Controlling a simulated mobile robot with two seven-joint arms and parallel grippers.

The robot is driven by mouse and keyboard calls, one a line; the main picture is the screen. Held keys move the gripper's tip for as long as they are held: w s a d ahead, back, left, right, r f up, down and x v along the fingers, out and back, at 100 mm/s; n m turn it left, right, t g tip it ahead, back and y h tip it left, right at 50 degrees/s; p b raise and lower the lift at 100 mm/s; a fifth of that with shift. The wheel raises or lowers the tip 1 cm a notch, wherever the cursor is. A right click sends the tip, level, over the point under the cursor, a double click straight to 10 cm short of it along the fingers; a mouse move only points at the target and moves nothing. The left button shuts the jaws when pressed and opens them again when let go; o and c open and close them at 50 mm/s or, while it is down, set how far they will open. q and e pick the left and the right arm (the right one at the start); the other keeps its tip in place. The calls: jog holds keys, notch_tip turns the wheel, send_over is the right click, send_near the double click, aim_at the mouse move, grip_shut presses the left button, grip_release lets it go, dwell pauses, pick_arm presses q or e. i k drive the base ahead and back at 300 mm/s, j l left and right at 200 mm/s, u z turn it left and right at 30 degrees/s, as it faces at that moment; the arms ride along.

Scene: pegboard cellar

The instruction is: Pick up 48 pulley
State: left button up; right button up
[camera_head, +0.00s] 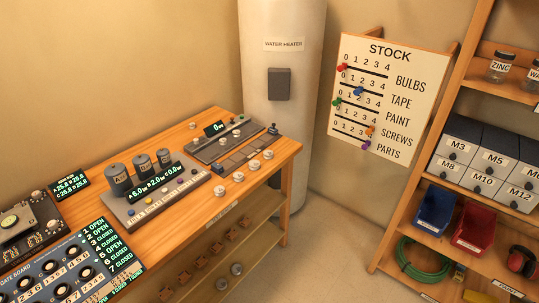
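No 48 pulley can be told for certain, as no number 48 is readable in this view. Several small pale round pieces (253,166) stand in a row near the front right edge of the wooden workbench (190,228). They are possibly pulleys, but their markings are too small to read. Two grey round pieces (236,269) sit on the shelf below the bench top, also without readable marks. Neither of my grippers is in view.
Panels with displays and dials (62,265) fill the bench's left side. A unit with grey cylinders (119,179) stands mid-bench. A water heater (283,120) stands behind. A shelf rack (449,85) with drawers and bins (435,212) stands right. Floor between shows clear.

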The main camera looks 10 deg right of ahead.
aim_at(268, 154)
jog(key=i+u, duration=0.15)
jog(key=u, duration=0.3)
jog(key=i+l+u, duration=0.1)
jog(key=u, duration=0.35)
jog(key=i+l+u, duration=0.3)
jog(key=l, duration=0.35)
jog(key=i+l+u, duration=0.15)
jog(key=l, duration=0.25)
jog(key=i, duration=0.1)
